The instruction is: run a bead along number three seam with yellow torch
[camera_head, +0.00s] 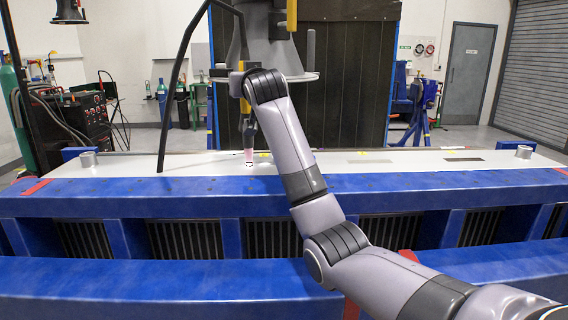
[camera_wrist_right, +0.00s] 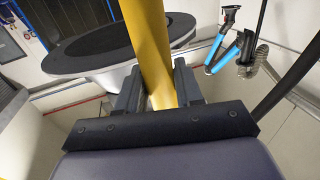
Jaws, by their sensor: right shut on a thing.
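My right arm reaches up from the lower right in the head view. Its gripper (camera_wrist_right: 157,92) is shut on the yellow torch handle (camera_wrist_right: 150,45), which runs up between the two dark fingers in the right wrist view. In the head view, a dark rod with a pinkish tip (camera_head: 249,156) hangs below that wrist, just over the white bench top (camera_head: 320,163); I cannot tell whether it touches. I cannot make out which seam is number three. Small yellow marks (camera_head: 362,153) lie along the bench top's back edge. My left gripper is not in view.
A grey pedestal with a round plate (camera_head: 305,77) stands behind the bench. A black bent hose or pole (camera_head: 178,75) comes down to the bench at left. Blue beams (camera_head: 150,280) cross the front. Short metal cylinders (camera_head: 88,159) stand at both bench ends. The right half of the bench is mostly clear.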

